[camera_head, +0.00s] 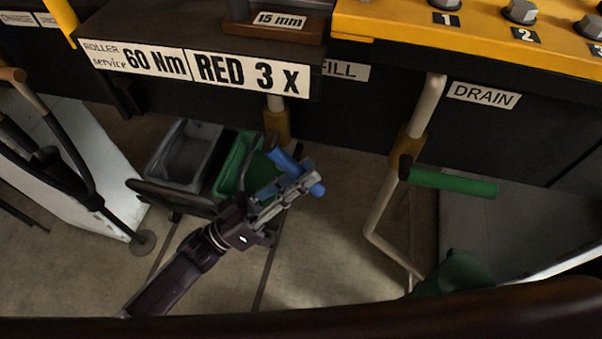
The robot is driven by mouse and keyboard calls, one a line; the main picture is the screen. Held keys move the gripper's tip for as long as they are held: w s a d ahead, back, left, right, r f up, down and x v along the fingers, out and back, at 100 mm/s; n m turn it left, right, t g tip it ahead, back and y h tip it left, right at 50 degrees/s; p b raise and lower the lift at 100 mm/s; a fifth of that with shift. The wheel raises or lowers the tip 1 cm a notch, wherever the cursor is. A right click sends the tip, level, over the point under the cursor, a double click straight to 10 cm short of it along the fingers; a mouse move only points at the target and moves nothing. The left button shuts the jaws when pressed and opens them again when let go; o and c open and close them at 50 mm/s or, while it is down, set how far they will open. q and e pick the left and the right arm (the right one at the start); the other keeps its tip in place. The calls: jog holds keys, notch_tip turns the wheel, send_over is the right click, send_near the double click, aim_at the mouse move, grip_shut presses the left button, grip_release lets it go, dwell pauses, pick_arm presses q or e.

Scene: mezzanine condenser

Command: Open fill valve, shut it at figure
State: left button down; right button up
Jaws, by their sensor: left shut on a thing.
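The fill valve has a brass-coloured body (277,125) on a pale pipe under the dark bench edge, below the partly hidden FILL label (345,70). Its blue lever handle (283,159) slants down to the right from the body. My left gripper (291,183) reaches up from the lower left and is shut on the blue handle, whose end (317,189) sticks out past the fingers. The fingers hide the handle's middle. No gauge or readout of a figure is visible. My right gripper is not in view.
Right of it, the drain valve (407,145) has a green handle (455,184) pointing right, below the DRAIN label (484,95). A grey bin (185,150) and a green bin (232,165) stand behind my left gripper. A yellow panel (480,35) with numbered knobs overhangs at upper right.

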pick_arm(q)
jog(key=c, duration=1.8)
grip_release()
jog(key=shift+o, duration=0.2)
jog(key=v, duration=1.2)
